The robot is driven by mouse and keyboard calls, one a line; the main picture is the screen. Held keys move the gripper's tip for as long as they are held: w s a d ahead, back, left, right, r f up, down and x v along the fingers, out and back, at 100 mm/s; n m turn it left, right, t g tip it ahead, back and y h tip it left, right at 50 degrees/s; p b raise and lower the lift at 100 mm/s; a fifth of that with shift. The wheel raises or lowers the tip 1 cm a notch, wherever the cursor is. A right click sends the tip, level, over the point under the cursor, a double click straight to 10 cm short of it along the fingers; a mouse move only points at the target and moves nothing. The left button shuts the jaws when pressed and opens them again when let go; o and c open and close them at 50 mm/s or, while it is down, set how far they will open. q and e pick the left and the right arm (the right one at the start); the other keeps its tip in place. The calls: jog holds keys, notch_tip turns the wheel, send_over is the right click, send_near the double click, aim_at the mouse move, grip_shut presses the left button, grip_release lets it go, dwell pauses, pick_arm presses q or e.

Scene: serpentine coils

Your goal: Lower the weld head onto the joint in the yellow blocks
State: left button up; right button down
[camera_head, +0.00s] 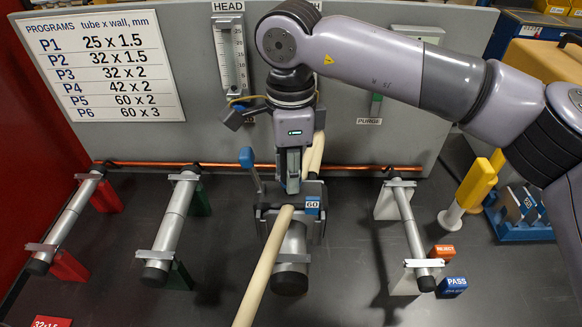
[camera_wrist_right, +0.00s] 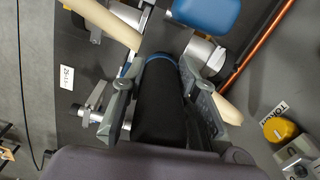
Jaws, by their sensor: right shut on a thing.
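The weld head (camera_head: 312,205), a dark body with a blue "60" tag, is at the middle tube (camera_head: 296,245). My right gripper (camera_head: 293,175) is above it, pointing down, shut on its upright handle. In the right wrist view the fingers close on a black grip (camera_wrist_right: 160,100) with a blue ring. A blue paddle (camera_head: 247,158) stands left of the head, and also shows in the wrist view (camera_wrist_right: 205,14). My left gripper is not in view.
A beige hose or rod (camera_head: 264,270) crosses diagonally beside the head. A copper pipe (camera_head: 220,164) runs along the back. Other tubes rest on red (camera_head: 70,267), green (camera_head: 180,277) and pale (camera_head: 403,280) blocks. Yellow-handled items (camera_head: 476,183) and REJECT (camera_head: 442,252) and PASS (camera_head: 453,285) blocks stand right.

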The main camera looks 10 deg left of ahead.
jog(key=shift+f+b, duration=1.25)
jog(key=shift+f, duration=0.15)
dwell(0.4)
jog(key=c, duration=1.2)
grip_release()
jog(key=shift+f, duration=0.1)
